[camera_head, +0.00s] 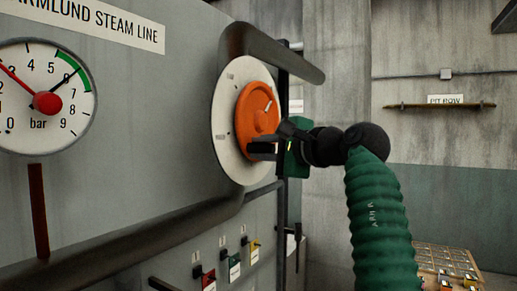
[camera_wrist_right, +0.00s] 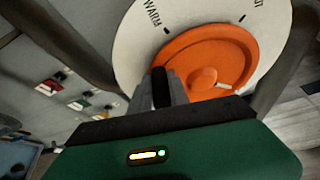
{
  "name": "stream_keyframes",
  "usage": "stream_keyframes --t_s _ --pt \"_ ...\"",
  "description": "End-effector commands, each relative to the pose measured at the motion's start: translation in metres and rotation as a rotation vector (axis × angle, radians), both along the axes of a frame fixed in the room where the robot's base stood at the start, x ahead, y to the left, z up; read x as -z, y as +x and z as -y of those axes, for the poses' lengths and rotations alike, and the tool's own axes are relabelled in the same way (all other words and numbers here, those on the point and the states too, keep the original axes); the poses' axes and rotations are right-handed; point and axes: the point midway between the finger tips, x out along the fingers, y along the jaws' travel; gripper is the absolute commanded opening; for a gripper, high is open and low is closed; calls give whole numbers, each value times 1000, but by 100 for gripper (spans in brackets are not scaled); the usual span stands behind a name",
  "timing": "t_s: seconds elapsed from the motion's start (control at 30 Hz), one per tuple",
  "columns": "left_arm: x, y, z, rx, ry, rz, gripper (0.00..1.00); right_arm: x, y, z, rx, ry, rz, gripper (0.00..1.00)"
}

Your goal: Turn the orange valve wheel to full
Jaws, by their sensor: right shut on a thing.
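The orange valve wheel (camera_head: 257,112) sits on a white round dial plate (camera_head: 226,120) on the grey panel. A short pale pointer mark on the wheel points up and to the right in the head view. In the right wrist view the wheel (camera_wrist_right: 215,55) has its pale mark at lower right, and the dial plate (camera_wrist_right: 135,40) shows the word WARM at upper left. The fingers (camera_wrist_right: 164,88) hide part of the rim. My left gripper is not in view.
A pressure gauge (camera_head: 20,110) at left has a red needle pointing up-left and a green band at upper right. A dark pipe (camera_head: 270,50) curves over the dial; another (camera_head: 130,238) runs below. A sectioned tray (camera_head: 445,262) stands lower right.

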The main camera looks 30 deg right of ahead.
Motion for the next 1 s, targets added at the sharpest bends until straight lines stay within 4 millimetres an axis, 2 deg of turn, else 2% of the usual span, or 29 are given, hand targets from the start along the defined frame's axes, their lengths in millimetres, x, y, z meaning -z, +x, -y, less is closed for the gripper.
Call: stream_keyframes --t_s 0.03,0.43,0.47,0.6,0.9,1.0 --pt "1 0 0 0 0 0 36 6 2 3 4 2 -13 0" --pt "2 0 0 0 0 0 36 9 3 4 5 3 -18 0" --pt "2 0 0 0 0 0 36 9 3 4 5 3 -18 24" --pt "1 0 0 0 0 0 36 7 3 4 4 3 -14 43" --pt "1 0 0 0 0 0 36 4 0 2 2 2 -7 43" --pt "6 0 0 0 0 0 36 4 -8 4 4 1 -4 43"
